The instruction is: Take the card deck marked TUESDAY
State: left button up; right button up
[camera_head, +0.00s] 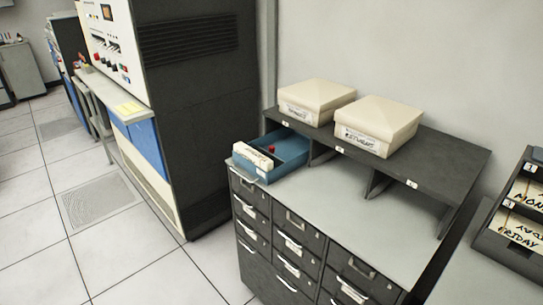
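No deck with a readable TUESDAY mark shows in the head view. A dark rack at the right edge holds a deck marked with letters starting MON (527,192) and, below it, a deck marked FRIDAY (523,232). The rack is cut off by the picture's edge. A pale card deck (251,158) stands at the front of an open blue tray (291,148) on the cabinet; its small writing is unreadable. Neither of my grippers is in view.
A grey cabinet with several drawers (290,245) carries a dark raised shelf (445,160). Two beige lidded boxes, one left (315,96) and one right (378,120), sit on the shelf. A tall dark machine (185,110) stands left. Tiled floor (150,265) is clear in front.

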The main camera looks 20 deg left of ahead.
aim_at(262, 162)
jog(key=i+j+z, duration=0.1)
jog(key=j, duration=0.35)
jog(key=i+j+z, duration=0.1)
jog(key=i+j, duration=0.25)
jog(key=i+j+z, duration=0.1)
jog(key=j, duration=0.5)
jog(key=i+j+z, duration=0.1)
jog(key=i+j, duration=0.15)
jog(key=j, duration=0.2)
jog(key=i+j+z, duration=0.1)
jog(key=j, duration=0.4)
jog(key=i+j+z, duration=0.1)
jog(key=j, duration=0.45)
jog(key=i+j+z, duration=0.1)
jog(key=j, duration=0.4)
jog(key=i+j+z, duration=0.1)
jog(key=j, duration=0.45)
jog(key=i, duration=0.1)
